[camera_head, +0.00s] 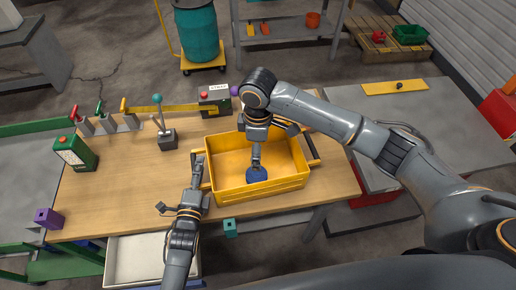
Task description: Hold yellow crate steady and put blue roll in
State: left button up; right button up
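The yellow crate (232,151) stands on the wooden table, its open top facing up. My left gripper (198,163) is at the crate's left side, its fingers closed on the handle there. The blue roll (257,175) is inside the crate, low down near the front wall. My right gripper (256,162) reaches down into the crate from above, its fingertips at the top of the roll. The fingers line up one behind the other, so their gap is hidden. I cannot tell whether the roll rests on the crate floor.
The wooden table (125,190) also holds a lever box (167,139), a green gauge box (75,152), a purple block (48,218) and a box with a red button (214,101). A white drawer (150,258) is at the front. The table left of the crate has free room.

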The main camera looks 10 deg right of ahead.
pick_arm(q)
jog(key=shift+s, duration=0.1)
jog(key=v, duration=1.1)
jog(key=shift+s+a+r, duration=0.1)
jog(key=shift+s+a, duration=0.1)
jog(key=shift+s, duration=0.15)
